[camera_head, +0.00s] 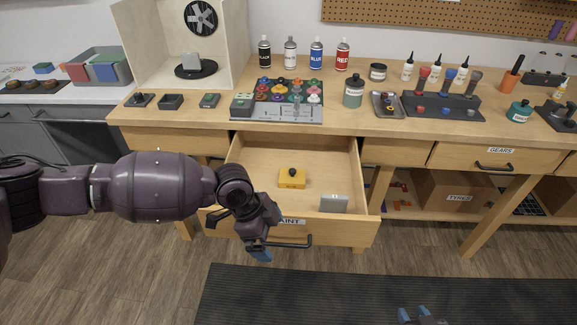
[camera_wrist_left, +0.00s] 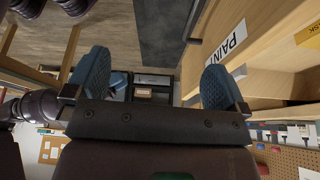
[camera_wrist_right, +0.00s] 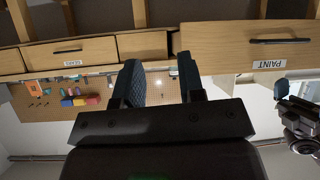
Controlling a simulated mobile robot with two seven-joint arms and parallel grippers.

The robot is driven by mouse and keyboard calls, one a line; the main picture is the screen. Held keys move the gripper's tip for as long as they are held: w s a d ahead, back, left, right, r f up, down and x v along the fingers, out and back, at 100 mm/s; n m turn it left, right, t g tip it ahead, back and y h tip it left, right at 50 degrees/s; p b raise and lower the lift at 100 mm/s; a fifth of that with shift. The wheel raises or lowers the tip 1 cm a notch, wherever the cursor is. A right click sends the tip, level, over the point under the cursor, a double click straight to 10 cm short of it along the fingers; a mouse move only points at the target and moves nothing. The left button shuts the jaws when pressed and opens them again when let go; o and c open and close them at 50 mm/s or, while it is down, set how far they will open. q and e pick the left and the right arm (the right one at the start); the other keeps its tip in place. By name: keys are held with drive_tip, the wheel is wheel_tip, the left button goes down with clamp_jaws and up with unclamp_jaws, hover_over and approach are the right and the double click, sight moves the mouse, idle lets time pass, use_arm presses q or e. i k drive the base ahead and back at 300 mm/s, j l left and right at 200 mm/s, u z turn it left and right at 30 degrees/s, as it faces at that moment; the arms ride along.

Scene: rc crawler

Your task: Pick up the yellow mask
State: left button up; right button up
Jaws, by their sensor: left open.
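The yellow mask (camera_head: 291,180), a small yellow block with a dark knob on top, lies in the open drawer (camera_head: 258,158) labelled PAINT. A yellow lettered piece that looks like it (camera_wrist_left: 309,36) is cut off at the corner of the left wrist view. My left gripper (camera_head: 263,250) is open and empty, just outside the drawer front by its handle, apart from the mask. Its two blue fingers (camera_wrist_left: 155,85) are spread wide in its wrist view. My right gripper (camera_head: 415,314) is low over the floor mat, open and empty; its fingers (camera_wrist_right: 159,75) have a clear gap.
A grey block (camera_head: 333,204) stands in the drawer near its front right. The bench top (camera_head: 330,118) above holds spray cans, a palette of coloured knobs (camera_head: 280,99) and bottles. The drawer handle (camera_head: 290,241) sticks out in front. A dark mat (camera_head: 370,290) covers the open floor.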

sight(290, 178)
drive_tip(key=i+l+u, duration=0.1)
drive_tip(key=i, duration=0.4)
drive_tip(key=i+l+u, duration=0.1)
drive_tip(key=i+l, duration=0.25)
drive_tip(key=i, duration=0.15)
